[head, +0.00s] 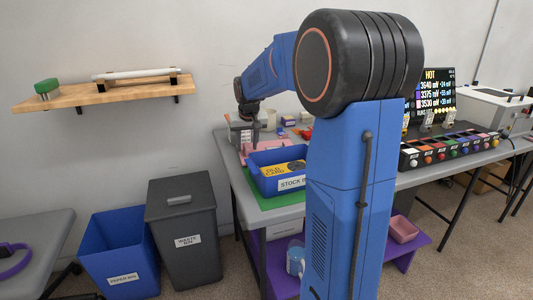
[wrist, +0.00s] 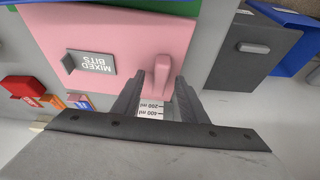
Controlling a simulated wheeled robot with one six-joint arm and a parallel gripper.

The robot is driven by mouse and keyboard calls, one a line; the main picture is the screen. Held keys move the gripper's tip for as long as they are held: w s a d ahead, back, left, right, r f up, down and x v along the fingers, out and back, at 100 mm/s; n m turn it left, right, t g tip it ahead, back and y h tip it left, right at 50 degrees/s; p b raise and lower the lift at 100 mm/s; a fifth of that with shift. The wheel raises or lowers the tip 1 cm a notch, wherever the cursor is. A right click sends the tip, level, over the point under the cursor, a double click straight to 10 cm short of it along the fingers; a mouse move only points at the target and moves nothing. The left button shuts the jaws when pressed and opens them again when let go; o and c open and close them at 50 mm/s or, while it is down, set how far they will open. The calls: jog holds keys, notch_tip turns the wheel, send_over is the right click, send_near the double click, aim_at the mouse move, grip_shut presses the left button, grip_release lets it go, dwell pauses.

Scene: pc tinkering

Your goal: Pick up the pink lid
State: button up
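The pink lid (wrist: 118,25) lies flat at the upper middle of the wrist view, with a raised pink handle (wrist: 162,75) near its edge. A grey tag reading "MIXED BITS" (wrist: 90,63) is on the pink surface. My gripper (wrist: 159,84) is open, with one finger on each side of the handle and gaps visible between. Whether the fingers are low enough to surround it is unclear. In the head view my gripper (head: 243,135) is over the table's left end, by the pink lid (head: 262,145), which is partly hidden.
A white measuring container (wrist: 152,108) shows between my fingers, past the handle. A red box (wrist: 25,88) is at left. The blue stock bin (head: 263,183) stands in front on a green mat (head: 267,210). The waste bin (head: 182,222) and blue paper bin (head: 120,250) stand on the floor.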

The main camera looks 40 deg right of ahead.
jog(key=shift+c, duration=0.6)
grip_shut()
jog(key=shift+r, duration=0.15)
